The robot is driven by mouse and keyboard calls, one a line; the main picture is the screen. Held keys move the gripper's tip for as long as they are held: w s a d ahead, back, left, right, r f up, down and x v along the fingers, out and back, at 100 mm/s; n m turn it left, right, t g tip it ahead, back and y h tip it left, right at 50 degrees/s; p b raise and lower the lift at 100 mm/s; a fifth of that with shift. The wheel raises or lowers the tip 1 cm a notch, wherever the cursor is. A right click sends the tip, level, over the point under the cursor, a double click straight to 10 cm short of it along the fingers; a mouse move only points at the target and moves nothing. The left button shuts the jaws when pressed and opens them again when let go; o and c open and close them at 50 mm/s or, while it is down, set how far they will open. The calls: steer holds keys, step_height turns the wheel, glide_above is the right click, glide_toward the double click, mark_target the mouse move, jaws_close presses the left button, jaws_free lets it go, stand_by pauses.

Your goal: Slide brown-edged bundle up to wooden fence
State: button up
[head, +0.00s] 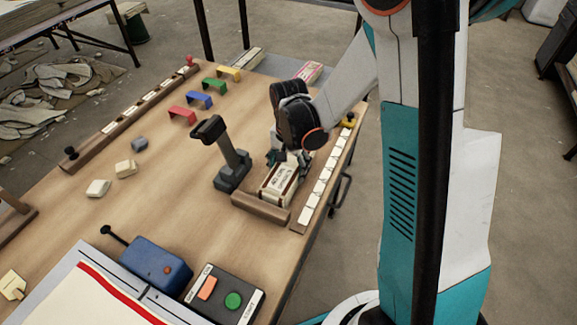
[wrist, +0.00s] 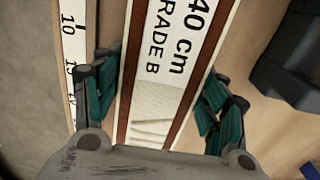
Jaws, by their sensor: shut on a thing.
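The brown-edged bundle (head: 279,183) is a pale, flat stack with brown long edges, lying on the table at the front right. Its label, "40 cm" and "GRADE B", shows in the wrist view (wrist: 168,60). My gripper (head: 289,158) is shut on the bundle, with teal fingers on both long sides (wrist: 161,95). The wooden fence (head: 261,208) is a brown bar across the bundle's near end. The bundle's near end is close to the fence; I cannot tell whether they touch. My gripper hides the bundle's far end.
A white marked ruler strip (head: 320,187) runs along the right table edge, beside the bundle. A dark upright stand (head: 232,170) is close on the left. A blue box (head: 155,263) and a button panel (head: 225,294) are nearer. The table's middle left is mostly clear.

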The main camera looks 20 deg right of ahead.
mark_target(289, 166)
steer(key=o, duration=1.3)
step_height(289, 166, up, 12)
stand_by(0.4)
